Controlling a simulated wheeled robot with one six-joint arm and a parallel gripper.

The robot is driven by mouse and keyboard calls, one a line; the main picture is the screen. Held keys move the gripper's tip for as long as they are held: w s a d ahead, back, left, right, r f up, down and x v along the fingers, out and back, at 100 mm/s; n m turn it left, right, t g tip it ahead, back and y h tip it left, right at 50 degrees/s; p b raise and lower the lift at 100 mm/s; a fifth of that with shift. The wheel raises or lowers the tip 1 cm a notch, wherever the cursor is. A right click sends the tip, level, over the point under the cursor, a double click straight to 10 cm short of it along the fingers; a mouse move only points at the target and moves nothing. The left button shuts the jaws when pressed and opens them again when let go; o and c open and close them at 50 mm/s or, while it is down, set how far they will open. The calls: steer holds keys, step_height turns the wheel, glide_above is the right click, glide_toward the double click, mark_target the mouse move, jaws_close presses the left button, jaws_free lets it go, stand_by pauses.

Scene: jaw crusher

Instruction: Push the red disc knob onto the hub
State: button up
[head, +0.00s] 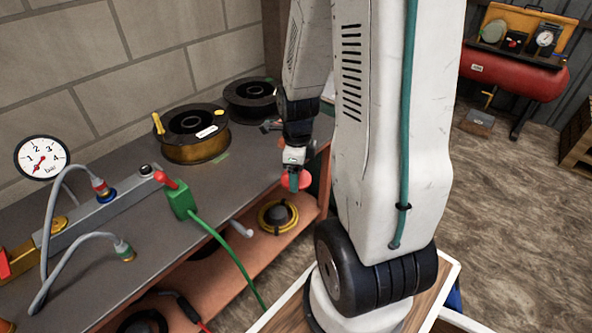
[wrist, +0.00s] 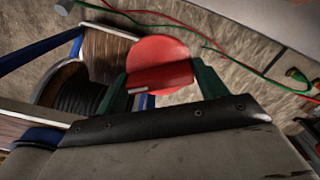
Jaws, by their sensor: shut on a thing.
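The red disc knob (wrist: 158,55) is held between the two green fingers of my gripper (wrist: 161,80) in the wrist view, with its round face showing. In the head view a part of the red disc knob (head: 304,180) shows at the fingers of my gripper (head: 294,181). My gripper is shut on it, pointing down near the right end of the workbench's front edge and apart from the bench top. I cannot identify the hub for certain in either view.
The grey workbench (head: 120,240) carries two cable reels (head: 195,135), a metal bar with fittings (head: 110,208), grey hoses and a green connector (head: 180,201) with a cable. A lower shelf holds a yellow-rimmed round item (head: 278,215). A red compressor tank (head: 510,72) stands at the back right.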

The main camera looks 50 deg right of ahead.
steer(key=shift+w, duration=0.1)
steer(key=shift+w+a+n, duration=0.1)
steer(key=shift+w+n, duration=0.3)
steer(key=shift+n, duration=0.1)
steer(key=w+a+n, duration=0.2)
steer(key=w+n, duration=0.2)
steer(key=w+a+n, duration=0.2)
steer(key=w+n, duration=0.2)
steer(key=n, duration=0.1)
steer(key=w+a+n, duration=0.2)
steer(key=w+n, duration=0.2)
steer(key=shift+f+n, duration=0.1)
steer(key=shift+n, duration=0.3)
steer(key=w+a+n, duration=0.2)
steer(key=n, duration=0.1)
steer(key=w+a+n, duration=0.2)
steer(key=n, duration=0.1)
steer(key=shift+w+a+f, duration=0.1)
steer(key=shift+w+a, duration=0.05)
steer(key=shift+w, duration=0.2)
steer(key=w+a+n, duration=0.1)
steer(key=a+n, duration=0.1)
steer(key=w+a+n, duration=0.2)
steer(key=n, duration=0.1)
steer(key=w+a+n, duration=0.2)
steer(key=n, duration=0.1)
steer(key=shift+a+f, duration=0.15)
steer(key=shift+w+a+n, duration=0.15)
steer(key=shift+a+n, duration=0.15)
steer(key=shift+n, duration=0.1)
